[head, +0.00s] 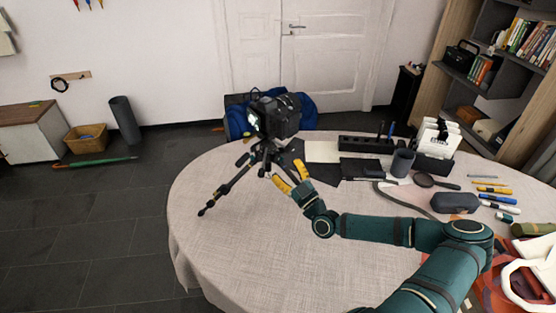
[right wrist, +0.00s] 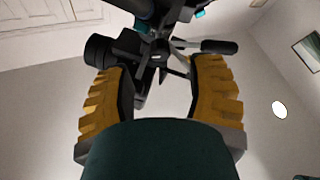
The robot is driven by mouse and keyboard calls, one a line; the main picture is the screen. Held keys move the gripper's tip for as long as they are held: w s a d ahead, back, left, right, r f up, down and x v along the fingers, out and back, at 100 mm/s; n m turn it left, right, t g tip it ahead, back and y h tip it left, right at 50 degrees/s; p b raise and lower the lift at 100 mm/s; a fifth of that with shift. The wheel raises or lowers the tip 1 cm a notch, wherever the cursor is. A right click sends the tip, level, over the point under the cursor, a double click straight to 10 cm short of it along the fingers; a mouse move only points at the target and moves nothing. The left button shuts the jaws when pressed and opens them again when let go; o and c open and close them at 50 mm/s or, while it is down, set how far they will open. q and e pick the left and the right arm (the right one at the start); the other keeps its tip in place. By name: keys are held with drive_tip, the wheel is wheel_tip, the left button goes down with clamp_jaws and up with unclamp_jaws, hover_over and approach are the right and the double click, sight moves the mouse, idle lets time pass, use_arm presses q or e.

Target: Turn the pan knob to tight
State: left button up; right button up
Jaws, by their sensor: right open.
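A black camera (head: 275,113) stands on a small black tripod (head: 233,187) on the round table. The tripod head (right wrist: 158,48) shows in the right wrist view, with a dark round part (right wrist: 98,50) at its left and a dark handle (right wrist: 218,46) at its right. I cannot tell which part is the pan knob. My right gripper (head: 289,177) is open, its yellow fingers just to the right of and below the tripod head. In the right wrist view the gripper (right wrist: 162,85) has its fingers on either side of the head's lower parts; contact cannot be told. My left gripper is not in view.
The round table (head: 220,245) has a clear front left. Behind and right of my right arm stand a black organizer (head: 366,145), a dark cup (head: 402,162), a grey case (head: 455,203) and several pens. A blue chair (head: 238,122) is behind the tripod.

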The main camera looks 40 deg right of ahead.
sight(278, 160)
drive_tip(key=shift+x, duration=2.3)
clamp_jaws()
